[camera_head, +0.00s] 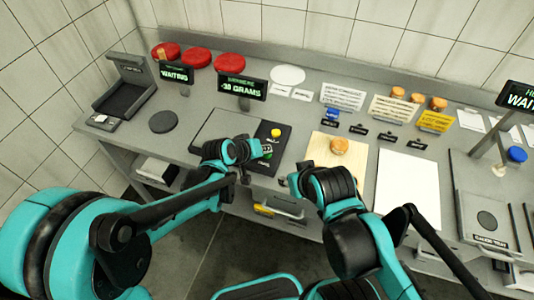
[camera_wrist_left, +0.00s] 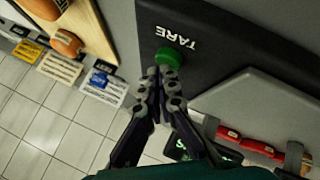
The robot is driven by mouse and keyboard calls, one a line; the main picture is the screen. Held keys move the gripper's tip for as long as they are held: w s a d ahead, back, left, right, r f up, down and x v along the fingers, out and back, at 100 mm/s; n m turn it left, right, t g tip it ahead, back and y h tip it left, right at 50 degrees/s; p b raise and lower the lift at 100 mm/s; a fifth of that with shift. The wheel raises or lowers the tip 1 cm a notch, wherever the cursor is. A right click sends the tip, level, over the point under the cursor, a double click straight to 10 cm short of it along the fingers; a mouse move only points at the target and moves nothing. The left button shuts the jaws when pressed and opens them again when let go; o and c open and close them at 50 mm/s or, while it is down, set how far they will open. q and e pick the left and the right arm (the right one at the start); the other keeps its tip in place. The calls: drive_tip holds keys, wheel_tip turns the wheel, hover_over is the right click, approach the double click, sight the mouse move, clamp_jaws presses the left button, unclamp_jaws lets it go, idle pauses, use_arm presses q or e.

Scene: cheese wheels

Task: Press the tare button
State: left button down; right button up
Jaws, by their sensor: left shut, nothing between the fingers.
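The green tare button (camera_wrist_left: 168,57) sits on a dark panel beside the word TARE in the left wrist view. My left gripper (camera_wrist_left: 163,72) is shut and empty, with its fingertips at the button's lower edge. I cannot tell whether they touch it or hover just above. In the head view my left gripper (camera_head: 264,151) is over the dark button panel (camera_head: 262,172) and partly hides the green button. A yellow button (camera_head: 276,132) shows farther up that panel. My right gripper (camera_head: 296,180) is near the wooden board, its fingers mostly hidden by its own arm.
The scale's display (camera_head: 241,88) shows a negative gram reading, and another display (camera_head: 177,74) reads WAITING. A cheese wheel (camera_head: 339,146) lies on the wooden board (camera_head: 322,158). Red wheels (camera_head: 229,62) stand at the back left. A white sheet (camera_head: 407,185) lies right of the board.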

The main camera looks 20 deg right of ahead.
use_arm(q)
drive_tip(key=shift+f, duration=0.25)
drive_tip(key=shift+r, duration=0.1)
idle(0.3)
drive_tip(key=shift+r+p, duration=0.45)
drive_tip(key=shift+r, duration=0.3)
drive_tip(key=shift+r+p, duration=1.9)
drive_tip(key=shift+r, duration=0.6)
